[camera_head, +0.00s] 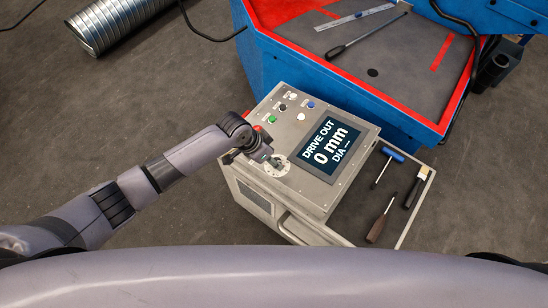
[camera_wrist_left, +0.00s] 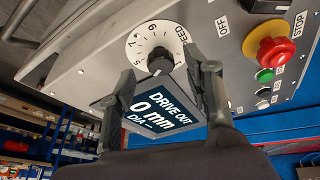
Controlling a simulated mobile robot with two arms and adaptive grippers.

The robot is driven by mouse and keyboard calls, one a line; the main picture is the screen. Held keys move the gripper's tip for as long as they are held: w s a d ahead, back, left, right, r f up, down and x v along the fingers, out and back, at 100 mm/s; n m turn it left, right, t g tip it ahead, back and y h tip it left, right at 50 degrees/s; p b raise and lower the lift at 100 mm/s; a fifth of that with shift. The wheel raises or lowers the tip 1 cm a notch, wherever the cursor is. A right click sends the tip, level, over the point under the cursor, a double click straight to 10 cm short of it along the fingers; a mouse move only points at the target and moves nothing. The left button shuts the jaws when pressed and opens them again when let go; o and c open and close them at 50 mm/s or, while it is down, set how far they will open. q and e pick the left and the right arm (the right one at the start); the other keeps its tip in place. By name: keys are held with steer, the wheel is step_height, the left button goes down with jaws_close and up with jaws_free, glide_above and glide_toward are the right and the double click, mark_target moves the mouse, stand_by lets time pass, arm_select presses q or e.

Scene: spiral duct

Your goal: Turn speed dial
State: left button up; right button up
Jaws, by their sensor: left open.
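The speed dial (camera_head: 279,167) is a white round plate on the grey control box, partly hidden by my left gripper in the head view. In the left wrist view the numbered dial plate (camera_wrist_left: 144,43) carries a black knob (camera_wrist_left: 160,62). My left gripper (camera_head: 266,156) is over the dial. In the left wrist view its two fingers (camera_wrist_left: 160,68) are apart, one on each side of the knob as seen there. Whether they touch it I cannot tell. My right gripper is not in view.
The display (camera_head: 330,148) reads "DRIVE OUT 0 mm DIA". Beside the dial in the left wrist view are a red stop button (camera_wrist_left: 272,52) and a green button (camera_wrist_left: 264,75). Tools lie on a side tray (camera_head: 409,226). A blue machine (camera_head: 330,88) stands behind.

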arm_select(q)
steer(key=shift+x, duration=1.05)
steer(key=shift+c, duration=0.3)
jaws_close()
